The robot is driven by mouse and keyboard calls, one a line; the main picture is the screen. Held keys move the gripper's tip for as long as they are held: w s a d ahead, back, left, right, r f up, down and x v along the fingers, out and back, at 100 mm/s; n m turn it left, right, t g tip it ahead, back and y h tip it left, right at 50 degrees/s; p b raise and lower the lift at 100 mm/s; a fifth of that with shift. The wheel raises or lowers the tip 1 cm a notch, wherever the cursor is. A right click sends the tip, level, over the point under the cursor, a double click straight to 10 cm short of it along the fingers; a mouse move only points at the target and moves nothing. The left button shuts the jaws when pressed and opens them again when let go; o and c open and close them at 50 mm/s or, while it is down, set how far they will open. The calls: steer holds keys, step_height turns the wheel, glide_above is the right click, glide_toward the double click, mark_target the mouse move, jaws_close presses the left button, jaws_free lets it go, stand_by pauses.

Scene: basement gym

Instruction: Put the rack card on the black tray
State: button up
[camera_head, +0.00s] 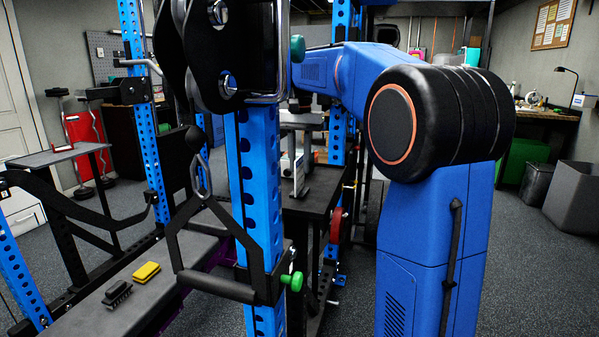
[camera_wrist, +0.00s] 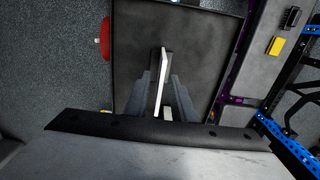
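The rack card (camera_wrist: 163,72) shows in the wrist view as a thin white upright strip between the two grey fingers of my gripper (camera_wrist: 164,82). The fingers appear closed on it. In the head view, the card (camera_head: 287,167) is a small pale patch beside my gripper (camera_head: 300,183), which points down behind the blue rack post. A black square surface with a raised edge, which looks like the black tray (camera_wrist: 205,38), lies below the card in the wrist view. In the head view, the post partly hides this area, and I cannot tell whether the card touches the surface.
A blue rack post (camera_head: 256,200) with a black handle (camera_head: 216,286) stands in front of my gripper. A yellow brush (camera_head: 146,272) and a black brush (camera_head: 117,293) lie on a grey bench (camera_head: 100,318) at left. Grey bins (camera_head: 572,197) stand at far right.

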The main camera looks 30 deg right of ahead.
step_height(320, 180, up, 9)
steer(key=shift+f, duration=0.1)
stand_by(0.7)
